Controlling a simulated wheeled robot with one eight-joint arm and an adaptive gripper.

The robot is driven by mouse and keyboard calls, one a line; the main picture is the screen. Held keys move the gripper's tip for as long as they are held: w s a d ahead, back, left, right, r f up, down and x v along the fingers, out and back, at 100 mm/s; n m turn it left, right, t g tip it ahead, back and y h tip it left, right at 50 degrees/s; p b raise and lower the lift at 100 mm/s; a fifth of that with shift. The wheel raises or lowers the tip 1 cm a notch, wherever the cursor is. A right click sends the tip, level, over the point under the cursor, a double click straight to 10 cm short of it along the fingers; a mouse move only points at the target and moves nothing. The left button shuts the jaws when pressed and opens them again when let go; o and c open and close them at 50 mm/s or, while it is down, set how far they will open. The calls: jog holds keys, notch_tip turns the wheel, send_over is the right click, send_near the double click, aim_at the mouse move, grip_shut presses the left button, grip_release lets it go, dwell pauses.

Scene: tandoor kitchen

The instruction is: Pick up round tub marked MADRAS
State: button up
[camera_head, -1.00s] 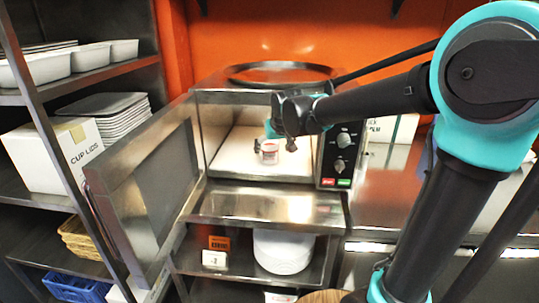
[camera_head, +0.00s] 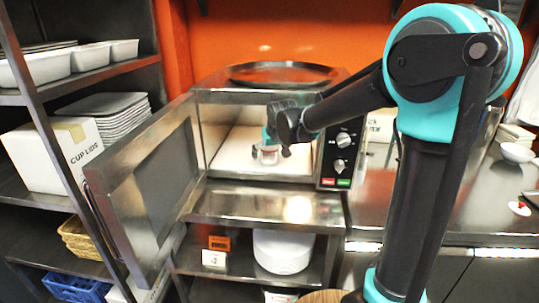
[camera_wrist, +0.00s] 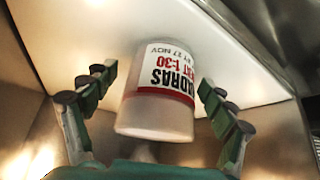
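The round tub (camera_wrist: 165,85) is white with a red and black printed label; "ADRAS" and "1:30" read upside down in the wrist view. In the head view the tub (camera_head: 268,155) stands on the pale floor of the open microwave, partly hidden by my gripper (camera_head: 269,143). In the wrist view my gripper (camera_wrist: 157,82) is open, with one green finger on each side of the tub. Gaps show between the fingers and the tub's sides.
The microwave's door (camera_head: 150,180) is swung wide open to the left. Its control panel (camera_head: 342,153) is right of the opening, and a round dark tray (camera_head: 280,74) lies on top. Microwave walls are close around my gripper. A shelf with a CUP LIDS box (camera_head: 55,155) stands left.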

jog(key=c, duration=1.6)
jog(key=shift+o, duration=0.2)
jog(key=shift+r, duration=0.15)
